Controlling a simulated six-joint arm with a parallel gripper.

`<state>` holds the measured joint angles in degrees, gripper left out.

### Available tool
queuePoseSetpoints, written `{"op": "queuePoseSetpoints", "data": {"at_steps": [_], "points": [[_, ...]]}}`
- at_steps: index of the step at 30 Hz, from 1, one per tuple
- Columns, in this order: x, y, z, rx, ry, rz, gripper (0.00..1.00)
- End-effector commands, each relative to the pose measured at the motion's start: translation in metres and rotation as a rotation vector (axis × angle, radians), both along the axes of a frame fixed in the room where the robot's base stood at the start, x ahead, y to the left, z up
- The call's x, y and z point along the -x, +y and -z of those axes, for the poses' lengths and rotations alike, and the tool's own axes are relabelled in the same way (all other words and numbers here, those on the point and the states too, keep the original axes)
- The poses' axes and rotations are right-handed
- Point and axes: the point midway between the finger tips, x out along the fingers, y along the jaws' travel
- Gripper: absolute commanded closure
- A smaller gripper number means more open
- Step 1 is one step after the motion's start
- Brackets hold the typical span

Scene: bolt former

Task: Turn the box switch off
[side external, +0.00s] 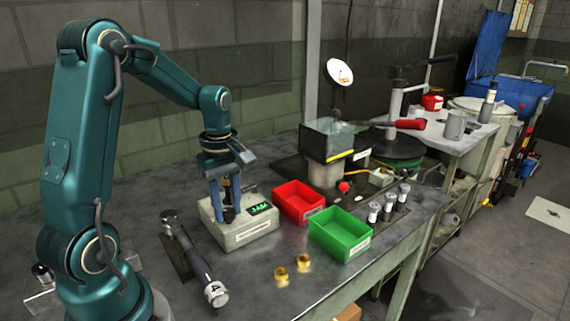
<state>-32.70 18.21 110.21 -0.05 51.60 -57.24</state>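My gripper (228,212) points down over a pale grey box (245,236) with a lit green display (261,209). Its fingertips are close to the box's top, and a dark and yellowish part shows between the fingers. I cannot tell whether the fingers are shut on it or only around it. A small yellowish box (380,178) sits further right, behind the green bin, with a red knob (343,187) to its left. No clear switch lever or on/off mark can be made out on either box.
A red bin (299,203) and a green bin (340,233) stand right of the display box. Several small cylinders (389,203) stand beyond them. Two brass pieces (304,262) and a dark handled tool (194,262) lie in front. A machine with a clear guard (328,140) stands behind.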

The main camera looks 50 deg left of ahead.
Motion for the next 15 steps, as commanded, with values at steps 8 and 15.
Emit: {"op": "queuePoseSetpoints", "data": {"at_steps": [8,15], "points": [[-0.0002,0.0,-0.0004,0.0,-0.001,0.015,1.0],[-0.0003,0.0002,-0.0004,-0.001,-0.001,0.118,1.0]]}}
